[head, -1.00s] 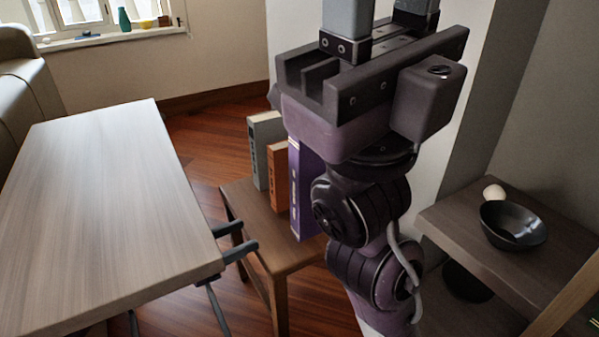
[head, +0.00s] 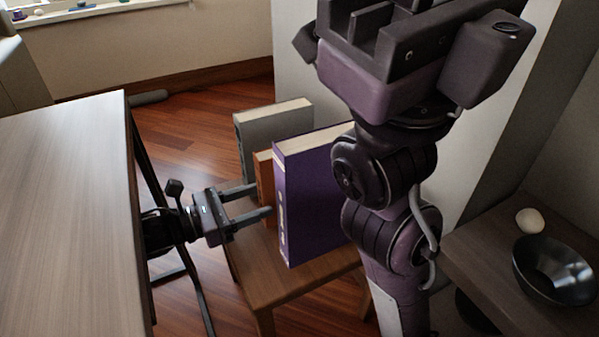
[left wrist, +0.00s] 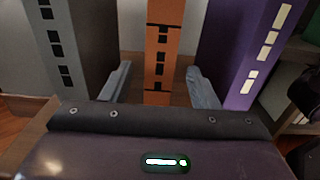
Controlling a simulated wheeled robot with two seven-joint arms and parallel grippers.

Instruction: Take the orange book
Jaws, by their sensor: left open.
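The orange book (head: 265,176) stands upright on a small wooden table, between a grey book (head: 262,150) and a thick purple book (head: 315,190). The purple book hides much of it in the head view. My left gripper (head: 263,199) is open, its fingers reaching in from the left at the spines. In the left wrist view the orange book (left wrist: 160,60) shows between the two open fingers (left wrist: 162,83), with the grey book left and the purple book right. Contact with the fingers is not visible. My right gripper's body (head: 420,40) is at the top; its fingertips are out of frame.
The small table (head: 290,285) has bare top in front of the books. A large pale table (head: 70,210) fills the left, its edge close to my left arm. A shelf at right holds a black bowl (head: 555,268) and an egg-like white object (head: 529,221).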

